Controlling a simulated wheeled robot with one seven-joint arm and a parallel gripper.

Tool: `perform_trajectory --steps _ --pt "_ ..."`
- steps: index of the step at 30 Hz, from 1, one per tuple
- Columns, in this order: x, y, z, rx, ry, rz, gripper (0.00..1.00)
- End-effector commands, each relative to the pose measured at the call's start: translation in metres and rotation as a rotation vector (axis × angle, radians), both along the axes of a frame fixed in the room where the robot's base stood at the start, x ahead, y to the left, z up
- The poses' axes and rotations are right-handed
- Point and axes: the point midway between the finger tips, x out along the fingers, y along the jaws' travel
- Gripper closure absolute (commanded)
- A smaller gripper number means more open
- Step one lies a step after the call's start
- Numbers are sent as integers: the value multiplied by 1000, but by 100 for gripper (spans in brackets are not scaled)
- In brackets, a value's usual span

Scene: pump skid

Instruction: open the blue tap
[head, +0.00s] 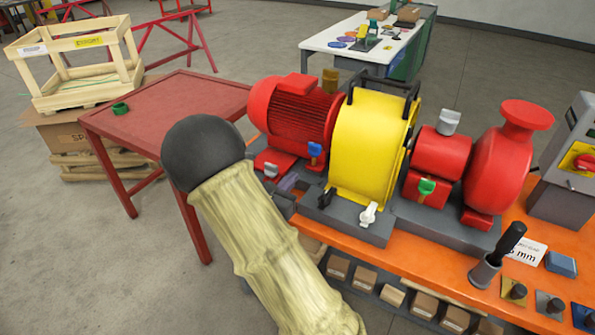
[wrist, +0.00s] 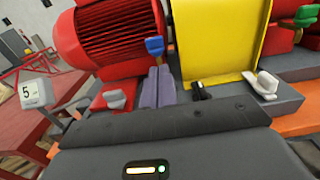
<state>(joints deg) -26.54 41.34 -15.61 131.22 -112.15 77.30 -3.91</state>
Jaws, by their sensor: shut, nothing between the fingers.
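The blue tap (head: 315,150) stands upright low in front of the red motor, left of the yellow guard. In the wrist view its blue handle (wrist: 155,45) shows just beyond my fingertips. My gripper (head: 290,180) is in front of the motor, to the left of and below the tap, partly hidden by my own arm. In the wrist view, my gripper's two purple-grey fingers (wrist: 158,70) lie side by side, shut and empty, pointing towards the tap. I cannot tell whether they touch it. The lower part of the tap is hidden behind the fingers in the wrist view.
A grey tap (head: 271,169) is left of the blue one; a white tap (head: 368,214) and a green tap (head: 427,187) are to the right. The yellow guard (head: 368,145) stands close on the right. A red table (head: 175,105) is at left.

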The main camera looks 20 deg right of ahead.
Motion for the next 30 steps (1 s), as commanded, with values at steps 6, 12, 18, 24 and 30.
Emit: perform_trajectory --steps 6,12,18,24,30 --pt "21 -29 2 0 0 -6 100" --pt "42 -57 2 0 0 -5 100" --pt "64 -84 3 0 0 -5 100" --pt "77 -100 1 -1 -1 -2 100" --pt "79 -102 0 0 0 0 100"
